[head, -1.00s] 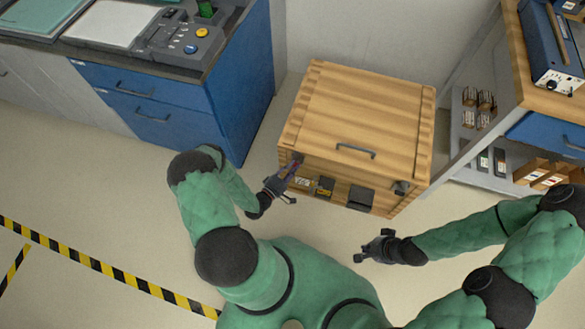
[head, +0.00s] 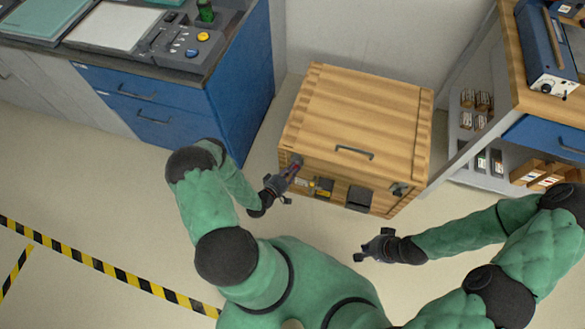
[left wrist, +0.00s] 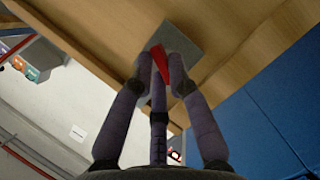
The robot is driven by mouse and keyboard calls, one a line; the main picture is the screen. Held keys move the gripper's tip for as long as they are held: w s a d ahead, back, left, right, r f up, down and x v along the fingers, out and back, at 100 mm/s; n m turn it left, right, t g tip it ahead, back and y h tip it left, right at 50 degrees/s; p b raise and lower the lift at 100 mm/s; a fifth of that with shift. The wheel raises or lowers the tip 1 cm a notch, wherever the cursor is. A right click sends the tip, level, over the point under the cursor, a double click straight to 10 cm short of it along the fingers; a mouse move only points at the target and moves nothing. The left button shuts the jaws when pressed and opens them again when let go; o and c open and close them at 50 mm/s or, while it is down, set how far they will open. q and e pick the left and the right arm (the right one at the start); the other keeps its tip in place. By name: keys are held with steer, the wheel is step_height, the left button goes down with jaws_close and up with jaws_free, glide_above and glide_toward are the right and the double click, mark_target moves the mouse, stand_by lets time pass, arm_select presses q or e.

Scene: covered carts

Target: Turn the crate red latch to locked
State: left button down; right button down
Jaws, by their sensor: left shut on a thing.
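The wooden crate (head: 350,112) stands on the floor, its front towards me. My left gripper (head: 294,165) is at the left end of the crate's front. In the left wrist view its fingers (left wrist: 160,75) are shut on the red latch (left wrist: 159,62), which lies between the fingertips over a grey plate (left wrist: 182,40) on the wood. The fingers and dark parts hide the latch in the head view, and its exact angle is hard to tell. My right gripper (head: 373,247) is empty, its fingers apart, in front of the crate and clear of it.
The crate front also has yellow parts (head: 324,188), a dark box (head: 360,198) and a dark fitting (head: 399,189) at right. A blue cabinet (head: 170,120) stands to the left. A wooden bench with shelves (head: 545,88) stands to the right. The floor in front is open.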

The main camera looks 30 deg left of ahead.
arm_select(q)
steer(key=shift+d+m+g+y+p, duration=0.15)
steer(key=shift+m+g+y+p, duration=0.5)
steer(key=shift+m, duration=0.8)
steer(key=shift+d+m+g+y+p, duration=0.2)
steer(key=shift+m+y+p, duration=0.25)
steer(key=shift+m+y, duration=0.75)
steer(key=shift+d+m+g+y+p, duration=0.15)
steer(key=shift+m+g+y+p, duration=0.35)
steer(key=shift+m, duration=1.15)
steer(key=c, duration=1.2)
jaws_free()
